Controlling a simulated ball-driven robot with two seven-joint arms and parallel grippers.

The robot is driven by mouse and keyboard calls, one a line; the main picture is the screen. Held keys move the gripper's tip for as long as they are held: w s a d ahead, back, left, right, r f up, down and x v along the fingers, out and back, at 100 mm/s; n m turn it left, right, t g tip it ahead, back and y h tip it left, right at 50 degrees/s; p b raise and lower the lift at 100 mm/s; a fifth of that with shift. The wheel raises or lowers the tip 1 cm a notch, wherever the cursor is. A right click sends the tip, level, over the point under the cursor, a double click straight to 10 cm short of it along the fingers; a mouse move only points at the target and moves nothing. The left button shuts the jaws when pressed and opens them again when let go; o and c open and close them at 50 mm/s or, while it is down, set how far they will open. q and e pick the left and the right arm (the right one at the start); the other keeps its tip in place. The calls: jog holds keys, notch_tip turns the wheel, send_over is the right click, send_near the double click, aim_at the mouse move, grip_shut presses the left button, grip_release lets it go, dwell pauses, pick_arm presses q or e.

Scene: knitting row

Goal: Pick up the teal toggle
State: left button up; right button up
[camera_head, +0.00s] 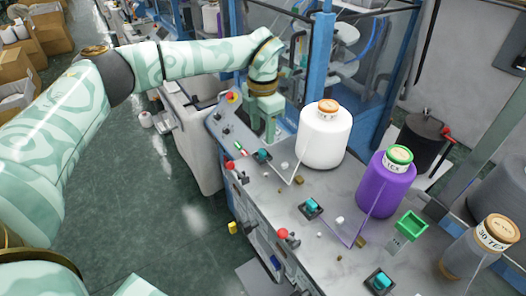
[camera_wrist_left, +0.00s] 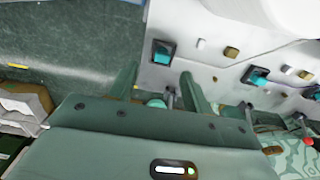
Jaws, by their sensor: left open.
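Several teal toggles on black square bases line the front of the grey machine top. In the head view, one toggle (camera_head: 262,155) is just below my left gripper (camera_head: 262,137), another (camera_head: 311,205) is mid-row and a third (camera_head: 381,280) is near the bottom. My left gripper is open, fingers pointing down. In the left wrist view, a toggle (camera_wrist_left: 162,51) lies just beyond the open fingertips (camera_wrist_left: 158,75), apart from them. A small pale green rounded part shows between the finger bases; I cannot tell what it is. My right gripper is out of view.
A white cone (camera_head: 325,137), a purple cone (camera_head: 386,185) and a clear jar (camera_head: 472,250) stand behind the toggles. A green square cup (camera_head: 411,225) is beside the purple cone. Red-knobbed levers (camera_head: 283,233) stick out along the front edge.

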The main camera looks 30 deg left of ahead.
aim_at(262, 150)
pick_arm(q)
jog(key=shift+s+f+p, duration=0.25)
jog(key=shift+f+p, duration=0.15)
jog(key=shift+f, duration=0.8)
notch_tip(262, 150, down, 4)
jog(key=shift+d+r+p, duration=0.1)
jog(key=shift+p, duration=0.3)
jog(key=c, duration=0.9)
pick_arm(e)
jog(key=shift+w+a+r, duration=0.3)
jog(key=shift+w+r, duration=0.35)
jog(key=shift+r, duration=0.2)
